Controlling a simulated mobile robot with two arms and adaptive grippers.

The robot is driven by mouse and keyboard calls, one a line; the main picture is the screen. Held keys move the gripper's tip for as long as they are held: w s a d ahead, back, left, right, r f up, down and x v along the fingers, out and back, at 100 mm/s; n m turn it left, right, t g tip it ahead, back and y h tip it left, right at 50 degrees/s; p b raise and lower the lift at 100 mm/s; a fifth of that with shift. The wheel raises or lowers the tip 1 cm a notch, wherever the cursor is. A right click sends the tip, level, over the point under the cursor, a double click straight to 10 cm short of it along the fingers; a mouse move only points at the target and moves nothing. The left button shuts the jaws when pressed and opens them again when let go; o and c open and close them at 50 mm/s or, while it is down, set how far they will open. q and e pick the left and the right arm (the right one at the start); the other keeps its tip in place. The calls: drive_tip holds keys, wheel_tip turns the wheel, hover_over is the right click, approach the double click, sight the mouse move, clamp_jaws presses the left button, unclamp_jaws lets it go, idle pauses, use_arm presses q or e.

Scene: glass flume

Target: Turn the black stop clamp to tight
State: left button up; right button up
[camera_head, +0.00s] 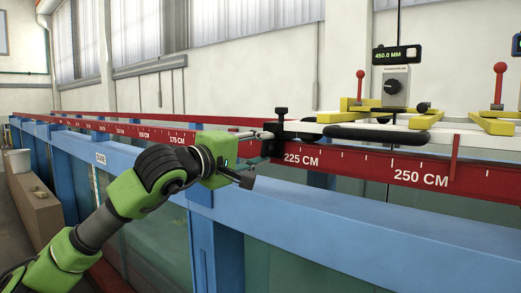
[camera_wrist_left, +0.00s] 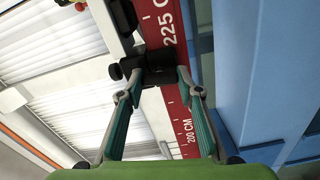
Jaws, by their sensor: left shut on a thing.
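The black stop clamp (camera_head: 276,128) sits on the red rail just left of the 225 CM mark, with a small upright knob on top. It also shows in the left wrist view (camera_wrist_left: 155,60) across the rail. My left gripper (camera_head: 264,145) reaches it from the front left. In the left wrist view its two teal fingers (camera_wrist_left: 159,76) are on either side of a dark part of the clamp and are shut on it. The fingertips partly hide the gripped part. My right gripper is not in view.
The red rail (camera_head: 350,163) with white scale marks runs along the flume above a blue beam (camera_head: 330,205). Right of the clamp is a carriage with a black bar (camera_head: 377,135), yellow blocks, red-knobbed levers and a display (camera_head: 397,55) reading 450.0 MM.

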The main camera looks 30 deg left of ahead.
use_arm(q)
drive_tip(key=o, duration=1.1)
drive_tip(key=shift+f, duration=0.1)
drive_tip(key=s, duration=1.2)
drive_tip(key=shift+a, duration=0.4)
